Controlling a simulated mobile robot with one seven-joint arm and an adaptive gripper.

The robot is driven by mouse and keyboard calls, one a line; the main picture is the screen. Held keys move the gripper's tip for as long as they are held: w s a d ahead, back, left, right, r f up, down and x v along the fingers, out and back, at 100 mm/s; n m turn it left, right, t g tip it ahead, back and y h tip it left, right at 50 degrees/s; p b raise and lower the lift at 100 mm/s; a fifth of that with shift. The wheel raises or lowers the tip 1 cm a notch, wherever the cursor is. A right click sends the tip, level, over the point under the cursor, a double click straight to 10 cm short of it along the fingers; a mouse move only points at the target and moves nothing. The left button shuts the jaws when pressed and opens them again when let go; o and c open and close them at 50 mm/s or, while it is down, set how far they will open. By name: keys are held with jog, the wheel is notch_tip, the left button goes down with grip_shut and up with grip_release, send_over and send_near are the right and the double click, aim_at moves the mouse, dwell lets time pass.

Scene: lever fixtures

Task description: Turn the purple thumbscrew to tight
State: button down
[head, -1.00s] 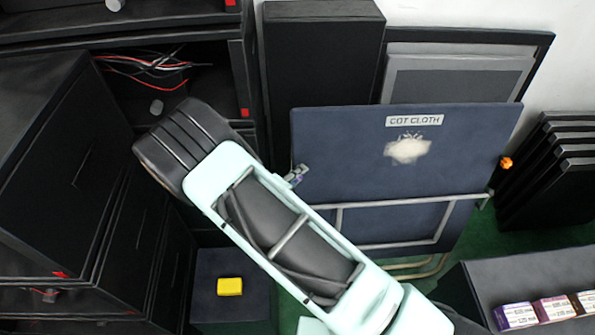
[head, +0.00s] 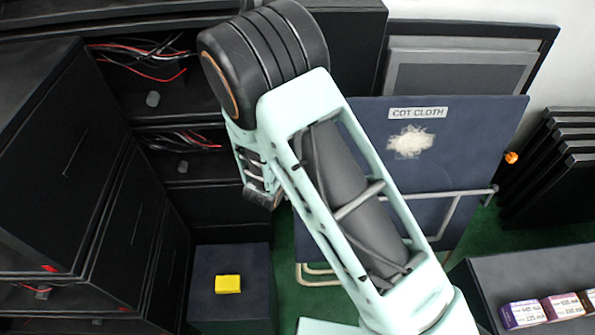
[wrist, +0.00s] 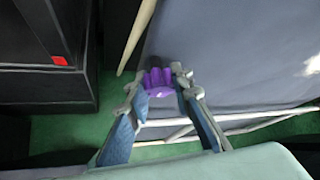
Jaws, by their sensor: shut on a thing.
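The purple thumbscrew (wrist: 158,82) shows in the wrist view at the left edge of the dark blue board (wrist: 225,65). It sits between the fingertips of my gripper (wrist: 158,84), with a finger on each side. My gripper is shut on it. Its lobed head faces the wrist camera, and a dark part shows behind it. In the head view my arm hides the thumbscrew and the fingertips. The board (head: 470,140) there carries a "COT CLOTH" label and a pale fluffy patch.
An orange knob (head: 511,157) is at the board's right edge. Black cabinets with cables stand at left. A yellow block (head: 228,284) lies on a dark box. Small cartons (head: 522,314) sit on a dark surface at lower right. Pale tubes (wrist: 190,124) run below the board.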

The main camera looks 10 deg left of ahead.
dwell(0.4)
jog(key=c, duration=1.7)
grip_release()
jog(key=v, duration=1.2)
